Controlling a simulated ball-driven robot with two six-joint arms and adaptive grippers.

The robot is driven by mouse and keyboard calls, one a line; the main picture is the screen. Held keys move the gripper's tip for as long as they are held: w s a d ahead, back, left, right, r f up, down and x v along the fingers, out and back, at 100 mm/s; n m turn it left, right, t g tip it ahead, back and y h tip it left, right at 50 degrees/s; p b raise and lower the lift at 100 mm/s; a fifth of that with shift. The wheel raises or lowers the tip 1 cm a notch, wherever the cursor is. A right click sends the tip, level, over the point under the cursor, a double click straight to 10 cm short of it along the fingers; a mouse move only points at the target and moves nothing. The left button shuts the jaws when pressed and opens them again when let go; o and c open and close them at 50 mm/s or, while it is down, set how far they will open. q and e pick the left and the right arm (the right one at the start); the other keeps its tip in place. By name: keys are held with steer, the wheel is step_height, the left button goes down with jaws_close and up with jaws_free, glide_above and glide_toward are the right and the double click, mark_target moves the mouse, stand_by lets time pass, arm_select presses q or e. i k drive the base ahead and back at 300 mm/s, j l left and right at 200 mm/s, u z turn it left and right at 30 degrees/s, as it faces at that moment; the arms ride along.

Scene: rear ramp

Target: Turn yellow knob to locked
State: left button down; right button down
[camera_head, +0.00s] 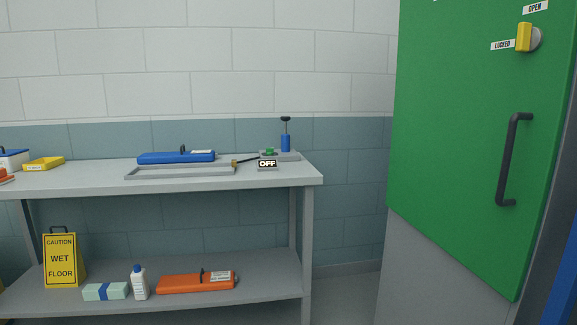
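The yellow knob (524,37) sits on a grey round base near the top right of the green door (450,130). Its yellow grip stands roughly upright. A white "OPEN" label (535,7) is above it, and a white "LOCKED" label (502,44) is to its left. The grip looks closer to pointing at the "OPEN" label, but the slanted view makes this hard to judge. A black handle (508,160) is below the knob on the same door. Neither of my grippers shows in the head view.
A grey workbench (60,180) stands left of the door. It bears a blue case (176,157), a grey tray (180,173), an "OFF" sign (267,164) and a yellow bin (43,163). Its lower shelf holds a wet floor sign (62,260) and an orange case (190,284).

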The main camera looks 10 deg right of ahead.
mark_target(529, 38)
steer(key=z, duration=1.25)
